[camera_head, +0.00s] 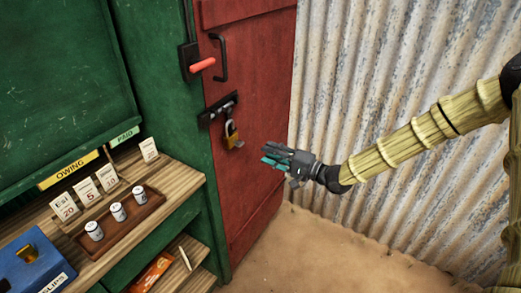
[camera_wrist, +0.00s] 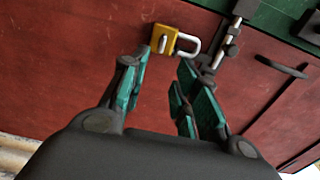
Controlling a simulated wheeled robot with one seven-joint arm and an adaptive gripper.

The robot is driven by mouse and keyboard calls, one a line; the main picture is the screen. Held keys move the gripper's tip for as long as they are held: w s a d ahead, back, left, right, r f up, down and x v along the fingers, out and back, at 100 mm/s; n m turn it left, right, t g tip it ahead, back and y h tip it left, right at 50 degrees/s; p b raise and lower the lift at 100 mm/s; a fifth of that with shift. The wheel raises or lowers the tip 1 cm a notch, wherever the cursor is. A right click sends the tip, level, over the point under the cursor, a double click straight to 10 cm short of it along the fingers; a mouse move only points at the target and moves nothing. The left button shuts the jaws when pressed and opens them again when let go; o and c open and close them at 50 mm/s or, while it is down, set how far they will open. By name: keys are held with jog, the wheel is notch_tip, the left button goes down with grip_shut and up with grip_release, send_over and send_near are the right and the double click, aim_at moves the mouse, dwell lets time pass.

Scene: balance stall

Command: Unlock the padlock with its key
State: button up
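The brass padlock (camera_head: 232,135) hangs by its silver shackle from a dark hasp (camera_head: 218,108) on the red door. It also shows in the wrist view (camera_wrist: 164,39), just beyond my fingertips. A small silver piece shows at the padlock's lower end; I cannot tell for certain whether it is the key in its keyhole. No separate key is clearly visible. I cannot tell whether the shackle is fastened. My gripper (camera_head: 268,156) is to the right of and slightly below the padlock, apart from it. In the wrist view its teal-padded fingers (camera_wrist: 163,65) are spread and empty.
The red door (camera_head: 257,75) has a black handle (camera_head: 220,57) and a red-gripped lever (camera_head: 202,65) above the hasp. At left, a wooden counter (camera_head: 180,180) holds a tray with several small cylinders, number cards and a blue box (camera_head: 35,262). Corrugated metal stands behind my arm.

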jog(key=shift+v, duration=0.85)
jog(key=s+f+n+g+h, duration=0.15)
jog(key=s+f+h, duration=0.25)
jog(key=s+f, duration=0.75)
jog(key=s+f+n+g+h, duration=0.1)
jog(key=s+f+g+h, duration=0.25)
jog(key=s+f, duration=0.8)
jog(key=s+d+f+n+g+h, duration=0.1)
jog(key=s+d+f+g+h, duration=0.1)
jog(key=s+d+f, duration=0.2)
jog(key=s+d+f+n+g+h, duration=0.1)
jog(key=s+d+f+n+h, duration=0.1)
jog(key=s, duration=0.9)
jog(key=s+d+f+n+g+h, duration=0.1)
jog(key=s+d+f+g+h, duration=0.1)
jog(key=s+d+f, duration=0.3)
jog(key=s+d+h, duration=0.1)
jog(key=s, duration=0.1)
jog(key=shift+s+d+f+g, duration=0.25)
jog(key=shift+s+f+g, duration=0.05)
jog(key=shift+f, duration=0.05)
jog(key=shift+n, duration=0.25)
jog(key=shift+c, duration=0.2)
